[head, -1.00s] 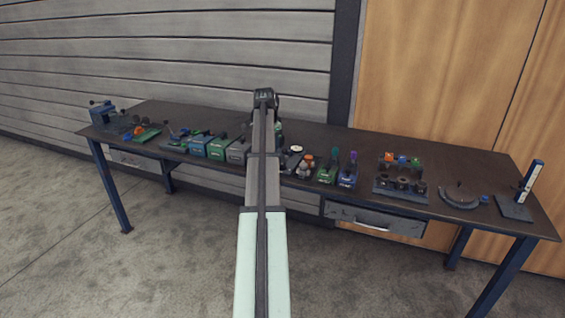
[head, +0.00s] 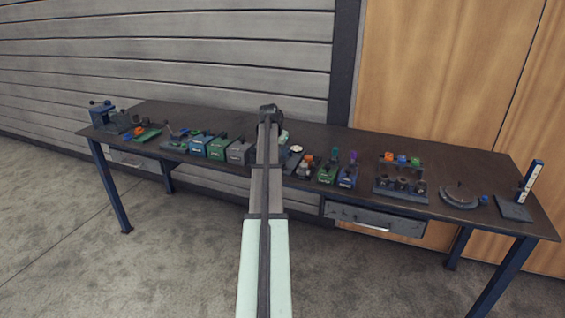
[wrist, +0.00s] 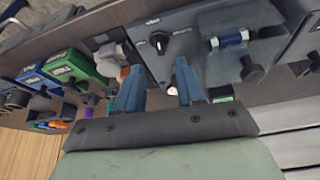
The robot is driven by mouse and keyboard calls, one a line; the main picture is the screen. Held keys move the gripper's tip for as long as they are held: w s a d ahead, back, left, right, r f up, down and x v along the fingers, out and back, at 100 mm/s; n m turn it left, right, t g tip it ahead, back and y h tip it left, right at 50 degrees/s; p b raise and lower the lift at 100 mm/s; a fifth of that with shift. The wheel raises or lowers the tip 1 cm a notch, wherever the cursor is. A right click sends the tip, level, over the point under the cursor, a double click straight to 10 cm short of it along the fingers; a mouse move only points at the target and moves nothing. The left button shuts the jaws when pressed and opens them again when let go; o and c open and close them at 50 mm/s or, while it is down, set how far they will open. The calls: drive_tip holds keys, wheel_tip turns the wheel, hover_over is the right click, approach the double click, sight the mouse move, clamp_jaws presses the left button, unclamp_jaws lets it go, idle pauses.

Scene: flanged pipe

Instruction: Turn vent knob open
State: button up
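In the wrist view my gripper (wrist: 159,68) is open, with its two blue fingers apart and nothing held between them. Just beyond the fingertips is a grey panel (wrist: 200,65). A small round black knob (wrist: 160,42) with a light mark sits on it beside a label too blurred to read; I cannot tell for sure that it is the vent knob. A blue and metal pipe fitting (wrist: 229,40) and a dark handle (wrist: 251,69) are to its right. The fingers look apart from the knob. In the head view my arm hides the gripper and most of this panel.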

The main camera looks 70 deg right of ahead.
sight(283, 163)
drive_tip(key=x, duration=0.6)
drive_tip(key=shift+d+f, duration=0.1)
drive_tip(key=shift+f, duration=0.25)
drive_tip(key=shift+c, duration=0.4)
clamp_jaws()
